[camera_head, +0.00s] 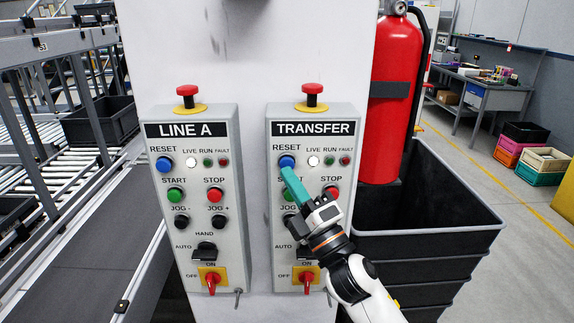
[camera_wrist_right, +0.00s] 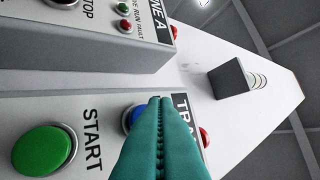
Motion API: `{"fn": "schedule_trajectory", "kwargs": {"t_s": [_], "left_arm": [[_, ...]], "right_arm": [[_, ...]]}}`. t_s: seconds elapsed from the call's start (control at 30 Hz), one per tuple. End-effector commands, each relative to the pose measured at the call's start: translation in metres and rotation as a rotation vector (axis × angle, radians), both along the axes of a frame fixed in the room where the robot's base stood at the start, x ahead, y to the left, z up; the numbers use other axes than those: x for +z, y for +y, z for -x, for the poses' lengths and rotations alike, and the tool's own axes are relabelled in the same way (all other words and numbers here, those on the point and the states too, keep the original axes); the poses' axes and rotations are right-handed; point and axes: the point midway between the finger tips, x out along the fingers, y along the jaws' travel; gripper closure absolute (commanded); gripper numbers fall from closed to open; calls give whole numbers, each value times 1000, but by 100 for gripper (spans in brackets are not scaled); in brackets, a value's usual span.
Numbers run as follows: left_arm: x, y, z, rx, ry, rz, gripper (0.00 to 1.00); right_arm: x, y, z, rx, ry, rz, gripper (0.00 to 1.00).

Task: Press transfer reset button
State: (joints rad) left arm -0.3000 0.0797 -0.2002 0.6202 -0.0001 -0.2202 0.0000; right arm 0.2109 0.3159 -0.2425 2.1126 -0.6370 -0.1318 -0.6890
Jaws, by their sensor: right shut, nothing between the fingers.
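The TRANSFER panel (camera_head: 348,205) is a grey box on a white column. Its blue RESET button (camera_head: 287,161) is at the upper left, under the RESET label. My right gripper (camera_head: 285,171) has teal fingers, shut with nothing between them. Their tips are at the lower edge of the blue button. In the right wrist view the fingers (camera_wrist_right: 161,101) cover much of the blue button (camera_wrist_right: 129,116). I cannot tell whether they touch it or whether it is pushed in. The green START button of this panel is mostly hidden in the head view. My left gripper is not in view.
A similar LINE A panel (camera_head: 232,220) with its own blue button (camera_head: 165,164) is on the left. A red emergency stop (camera_head: 312,90) tops the TRANSFER panel. A red fire extinguisher (camera_head: 395,90) and stacked black bins (camera_head: 470,215) are on the right. A roller conveyor (camera_head: 80,150) is at left.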

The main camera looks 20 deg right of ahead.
Motion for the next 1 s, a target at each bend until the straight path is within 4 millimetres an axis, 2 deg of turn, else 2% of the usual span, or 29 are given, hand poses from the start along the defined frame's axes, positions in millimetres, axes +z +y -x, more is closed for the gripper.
{"fn": "schedule_trajectory", "kwargs": {"t_s": [0.17, 0.6, 1.0], "left_arm": [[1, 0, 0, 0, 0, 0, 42], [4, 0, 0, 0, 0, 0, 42], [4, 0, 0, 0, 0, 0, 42]], "right_arm": [[0, 2, 7, 1, -1, -1, 100], [0, 13, 46, 2, 0, -1, 100], [0, 14, 48, 0, -1, 0, 100]]}}
